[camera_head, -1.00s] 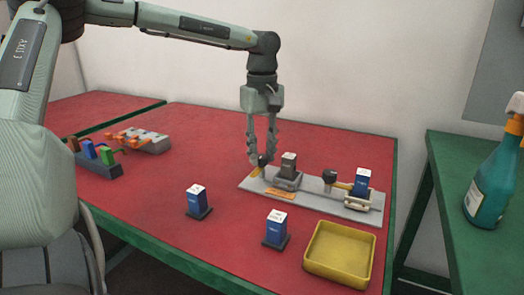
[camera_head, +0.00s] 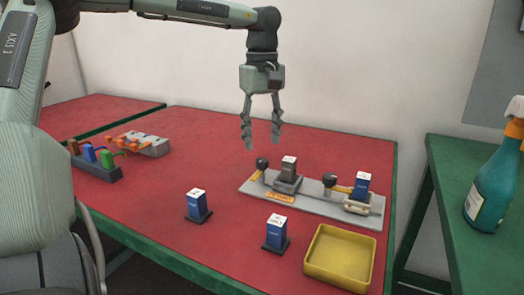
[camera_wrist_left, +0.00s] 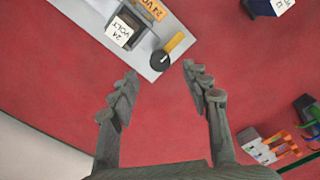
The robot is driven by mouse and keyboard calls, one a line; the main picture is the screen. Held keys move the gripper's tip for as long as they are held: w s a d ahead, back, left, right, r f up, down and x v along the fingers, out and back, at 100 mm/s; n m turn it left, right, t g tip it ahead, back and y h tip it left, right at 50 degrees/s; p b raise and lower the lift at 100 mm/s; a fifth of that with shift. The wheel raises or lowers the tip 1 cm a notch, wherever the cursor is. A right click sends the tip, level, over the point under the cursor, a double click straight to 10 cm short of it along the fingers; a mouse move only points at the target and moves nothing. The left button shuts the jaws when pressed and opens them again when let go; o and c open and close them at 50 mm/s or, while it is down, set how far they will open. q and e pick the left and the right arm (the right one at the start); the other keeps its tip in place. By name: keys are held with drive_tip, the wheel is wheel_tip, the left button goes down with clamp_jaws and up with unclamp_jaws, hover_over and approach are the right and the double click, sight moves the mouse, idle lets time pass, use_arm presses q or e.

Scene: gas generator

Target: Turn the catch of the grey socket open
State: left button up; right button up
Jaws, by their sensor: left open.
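The grey socket (camera_head: 287,185) sits on the left part of a light grey plate, with a dark grey block (camera_head: 288,170) standing in it. Its catch (camera_head: 262,163), a yellow lever with a black round knob, lies at the socket's left side. My right gripper is out of view.
A second socket (camera_head: 362,204) with a blue block and its own black-knobbed catch (camera_head: 331,180) is on the plate's right. Two blue blocks (camera_head: 196,205) and a yellow tray (camera_head: 340,257) stand nearer. Coloured connectors (camera_head: 95,160) are at left. The red table between is clear.

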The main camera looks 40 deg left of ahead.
sight(261, 160)
use_arm(q)
wheel_tip(261, 160, up, 7)
idle(0.3)
drive_tip(key=shift+s, duration=0.1)
idle(0.4)
